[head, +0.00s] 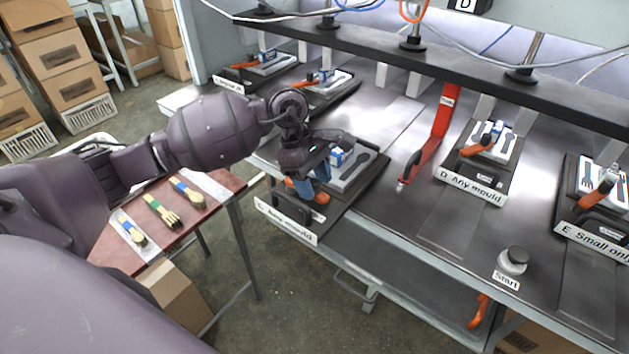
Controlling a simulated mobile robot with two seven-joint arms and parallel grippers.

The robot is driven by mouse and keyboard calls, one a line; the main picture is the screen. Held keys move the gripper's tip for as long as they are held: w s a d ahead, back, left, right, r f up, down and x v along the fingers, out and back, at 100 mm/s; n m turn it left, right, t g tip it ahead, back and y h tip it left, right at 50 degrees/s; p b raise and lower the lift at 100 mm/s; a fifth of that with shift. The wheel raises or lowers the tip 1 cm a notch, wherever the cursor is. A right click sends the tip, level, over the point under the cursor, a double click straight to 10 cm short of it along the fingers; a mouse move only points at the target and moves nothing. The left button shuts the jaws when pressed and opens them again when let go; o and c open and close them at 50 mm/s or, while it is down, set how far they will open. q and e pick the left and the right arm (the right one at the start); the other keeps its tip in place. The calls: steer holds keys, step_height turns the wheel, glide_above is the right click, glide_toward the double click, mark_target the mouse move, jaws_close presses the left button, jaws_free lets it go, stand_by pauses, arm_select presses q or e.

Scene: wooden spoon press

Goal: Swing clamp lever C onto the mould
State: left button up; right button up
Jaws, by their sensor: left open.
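Station C is at the centre of the head view, with a label plate (285,221) on its front edge. Its mould (364,174) is a light block with a dark spoon-shaped recess and a blue-and-white part (341,157) at its back. The orange handle of clamp lever C (320,197) shows just in front of the mould, low beside my fingertips. My left gripper (311,181) is open, with its blue fingertips pointing down over this handle. The gripper hides the rest of the lever, and I cannot tell whether the fingers touch it. My right gripper is not in view.
Station D (472,189) and station E (594,240) stand to the right; two more stations are behind. A red bar (437,131) rises between C and D. A Start button (513,260) is at the front. A red side table (118,250) holds several spoon and fork pieces.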

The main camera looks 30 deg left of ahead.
arm_select(q)
steer(key=shift+d+f, duration=0.1)
steer(key=shift+f, duration=0.05)
jaws_close()
steer(key=shift+d, duration=0.1)
stand_by(0.3)
